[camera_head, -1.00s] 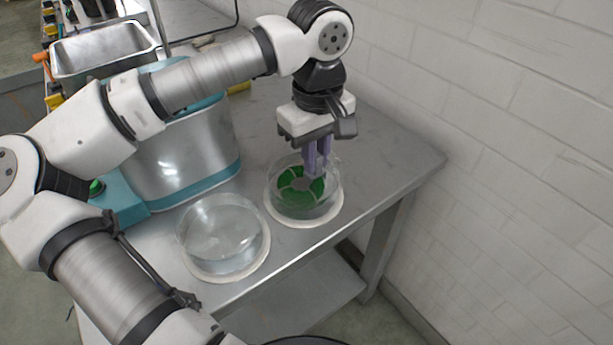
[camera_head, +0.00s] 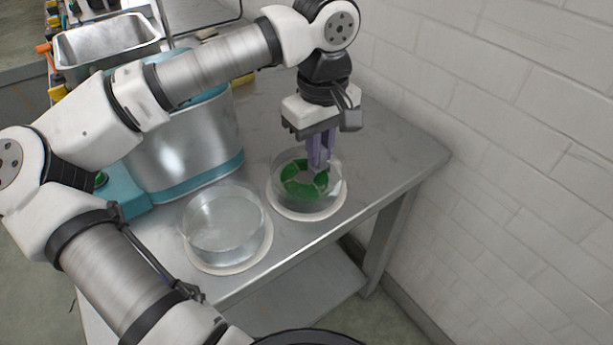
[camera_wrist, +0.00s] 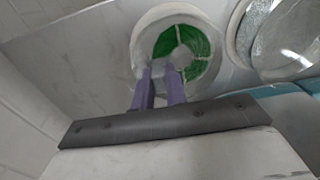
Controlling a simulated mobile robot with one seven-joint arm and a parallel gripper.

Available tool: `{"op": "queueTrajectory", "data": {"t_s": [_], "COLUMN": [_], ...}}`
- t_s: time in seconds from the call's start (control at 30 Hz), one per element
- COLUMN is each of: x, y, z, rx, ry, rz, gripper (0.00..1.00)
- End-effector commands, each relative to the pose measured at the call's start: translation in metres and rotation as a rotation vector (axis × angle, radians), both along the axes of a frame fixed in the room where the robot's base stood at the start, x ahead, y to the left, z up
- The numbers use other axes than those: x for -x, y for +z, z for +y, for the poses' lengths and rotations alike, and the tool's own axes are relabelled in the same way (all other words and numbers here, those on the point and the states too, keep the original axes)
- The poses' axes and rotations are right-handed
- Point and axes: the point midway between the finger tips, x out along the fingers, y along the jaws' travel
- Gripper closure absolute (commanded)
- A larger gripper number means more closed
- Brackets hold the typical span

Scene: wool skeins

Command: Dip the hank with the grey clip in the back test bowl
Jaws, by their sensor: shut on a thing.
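The green hank (camera_head: 303,188) is a ring with pale ties, inside the round clear bowl (camera_head: 341,192) farther back on the bench. My gripper (camera_head: 318,166) points down into this bowl, its purple fingers closed at the hank's edge. In the wrist view the fingertips (camera_wrist: 160,70) meet the hank (camera_wrist: 197,45) at a small grey patch; I cannot make out the clip clearly there. The hank lies within the bowl's rim; its exact depth in the liquid is hard to tell. The other clear bowl (camera_head: 224,224), nearer and to the left, has no hank in it.
Both bowls stand on pale round mats on the steel bench (camera_head: 400,165). A steel and teal vessel (camera_head: 185,140) stands left of them, with a metal tray (camera_head: 105,45) behind. A white brick wall (camera_head: 500,110) rises on the right.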

Motion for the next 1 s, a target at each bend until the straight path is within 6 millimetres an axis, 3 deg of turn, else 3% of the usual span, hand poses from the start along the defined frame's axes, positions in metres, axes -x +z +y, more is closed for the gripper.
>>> {"op": "queueTrajectory", "data": {"t_s": [1.0], "x": [-0.011], "y": [-0.007], "z": [0.007], "rx": [-0.001], "ry": [0.0], "rz": [-0.001], "gripper": [1.0]}}
